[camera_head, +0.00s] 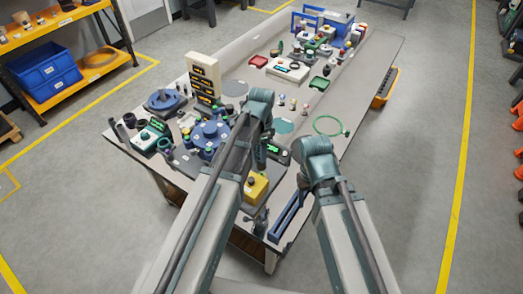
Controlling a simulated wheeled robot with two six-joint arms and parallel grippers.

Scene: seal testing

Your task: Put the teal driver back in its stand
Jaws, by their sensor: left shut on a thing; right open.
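My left gripper (261,162) hangs below its wrist over the middle front of the workbench. It is shut on a slim dark thing that seems to be the teal driver, mostly hidden by the gripper and arm. My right gripper (304,186) is open near the bench's right front edge, partly hidden by its wrist. I cannot make out the driver's stand for certain.
Bare bench lies at the right.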

